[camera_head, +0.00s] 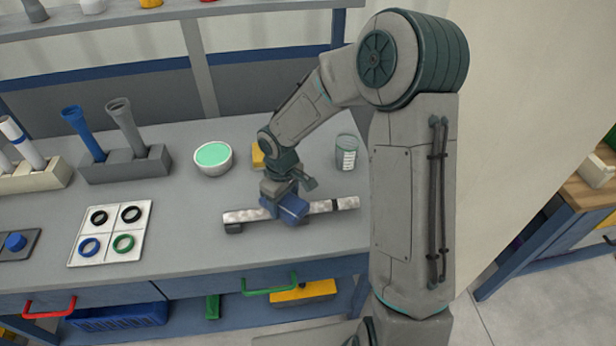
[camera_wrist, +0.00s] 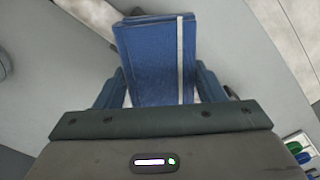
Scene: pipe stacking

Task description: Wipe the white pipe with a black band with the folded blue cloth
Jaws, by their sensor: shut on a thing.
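The white pipe (camera_head: 245,215) lies level across the bench near its front right, with a black band near its right end and grey smudges along its surface. It also shows in the wrist view (camera_wrist: 283,40), marked with grey blotches. My gripper (camera_head: 282,203) is over the middle of the pipe. It is shut on the folded blue cloth (camera_wrist: 152,62), which has a white stripe. In the head view the cloth (camera_head: 291,209) covers the pipe's middle and seems to touch it. The pipe under the cloth is hidden.
A yellow block (camera_head: 258,156) is partly hidden by my arm. A white tray with coloured rings (camera_head: 111,234) lies left.

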